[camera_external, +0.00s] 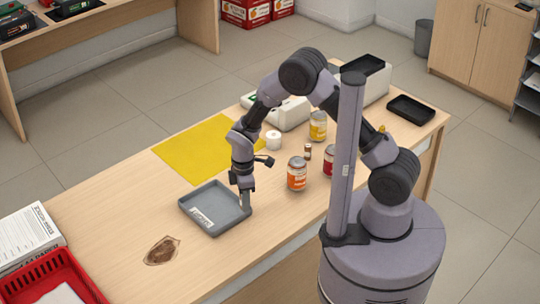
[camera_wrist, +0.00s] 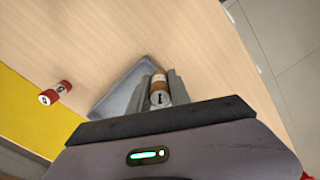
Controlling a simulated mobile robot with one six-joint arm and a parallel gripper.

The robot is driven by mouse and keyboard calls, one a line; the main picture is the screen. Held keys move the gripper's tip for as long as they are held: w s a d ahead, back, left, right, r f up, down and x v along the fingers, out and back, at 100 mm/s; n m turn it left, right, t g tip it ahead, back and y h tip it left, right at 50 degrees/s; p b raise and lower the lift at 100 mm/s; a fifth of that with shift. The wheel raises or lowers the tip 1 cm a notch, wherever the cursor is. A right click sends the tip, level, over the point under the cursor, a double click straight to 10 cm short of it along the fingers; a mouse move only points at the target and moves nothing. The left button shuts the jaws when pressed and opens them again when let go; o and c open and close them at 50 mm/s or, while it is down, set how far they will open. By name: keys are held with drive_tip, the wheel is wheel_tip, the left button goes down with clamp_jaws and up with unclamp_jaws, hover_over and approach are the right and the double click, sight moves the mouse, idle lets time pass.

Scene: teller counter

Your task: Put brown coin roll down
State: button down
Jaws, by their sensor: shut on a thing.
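My gripper (camera_external: 245,203) points down at the right corner of a grey tray (camera_external: 190,205) on the counter. In the wrist view my gripper (camera_wrist: 160,88) is shut on the brown coin roll (camera_wrist: 158,84), which has a white band and a pale end marked 1. The tray (camera_wrist: 118,92) lies beneath and beside the fingers there. I cannot tell whether the roll touches the tray. The external view does not show the roll clearly.
A red coin roll marked 5 (camera_wrist: 57,92) sits near the yellow mat (camera_external: 195,152). An orange-labelled jar (camera_external: 297,174), a yellow-labelled jar (camera_external: 318,126) and a white roll (camera_external: 273,140) stand nearby. A brown patch (camera_external: 162,250) and a red basket (camera_external: 45,280) are at the left.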

drive_tip(key=b, duration=0.2)
hover_over(217, 205)
drive_tip(key=shift+f, duration=0.8)
wheel_tip(217, 205, down, 4)
drive_tip(key=shift+r+b, duration=0.25)
drive_tip(key=shift+b, duration=1)
drive_tip(key=shift+r, duration=0.2)
drive_tip(key=shift+f, duration=0.1)
drive_tip(key=c, duration=1.2)
unclamp_jaws()
drive_tip(key=shift+f, duration=0.1)
